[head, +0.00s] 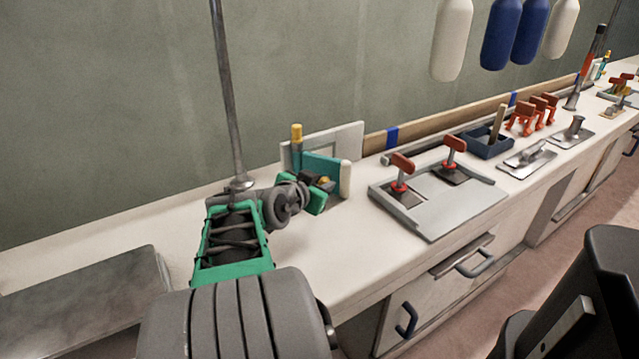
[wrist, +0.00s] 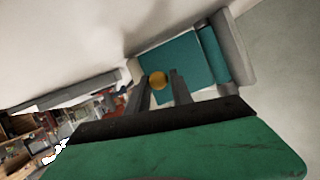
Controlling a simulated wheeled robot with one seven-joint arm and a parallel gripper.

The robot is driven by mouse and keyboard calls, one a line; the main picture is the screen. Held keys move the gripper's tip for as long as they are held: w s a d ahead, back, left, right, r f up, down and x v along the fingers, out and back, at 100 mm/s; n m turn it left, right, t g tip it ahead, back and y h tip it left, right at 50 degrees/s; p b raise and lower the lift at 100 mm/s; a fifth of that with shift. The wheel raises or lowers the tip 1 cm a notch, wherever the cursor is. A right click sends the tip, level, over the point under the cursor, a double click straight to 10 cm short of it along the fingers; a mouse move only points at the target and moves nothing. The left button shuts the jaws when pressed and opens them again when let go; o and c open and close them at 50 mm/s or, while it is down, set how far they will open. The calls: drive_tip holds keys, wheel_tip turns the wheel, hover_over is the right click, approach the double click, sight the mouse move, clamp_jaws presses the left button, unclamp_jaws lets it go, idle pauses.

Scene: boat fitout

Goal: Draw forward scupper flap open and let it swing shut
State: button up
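The scupper flap (head: 322,164) is a teal plate on a pale grey frame (head: 352,140), on the counter against the wall. In the head view it stands at an angle to the frame, seemingly partly open. In the wrist view the flap (wrist: 183,66) carries a round yellow knob (wrist: 157,80) and has a teal barrel along its right edge. My gripper (head: 325,183) reaches the flap's near side. In the wrist view its narrow grey fingers (wrist: 159,86) lie close on both sides of the knob, seemingly shut on it. The fingertips' contact is small and blurred.
A yellow-topped post (head: 296,133) stands by the frame's left side. A grey tray with two red-handled pieces (head: 437,222) lies to the right, with a dark blue box (head: 485,147) and trowel-like tools beyond. A grey rod (head: 228,90) rises behind my arm. White and blue fenders hang above.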

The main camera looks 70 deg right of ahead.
drive_tip(key=o, duration=0.3)
drive_tip(key=shift+w, duration=0.1)
drive_tip(key=shift+w+a+r, duration=0.1)
drive_tip(key=shift+a+r, duration=0.15)
drive_tip(key=shift+a, duration=0.15)
drive_tip(key=p+v, duration=0.1)
drive_tip(key=v, duration=0.5)
drive_tip(key=shift+r, duration=0.1)
drive_tip(key=shift+a, duration=0.45)
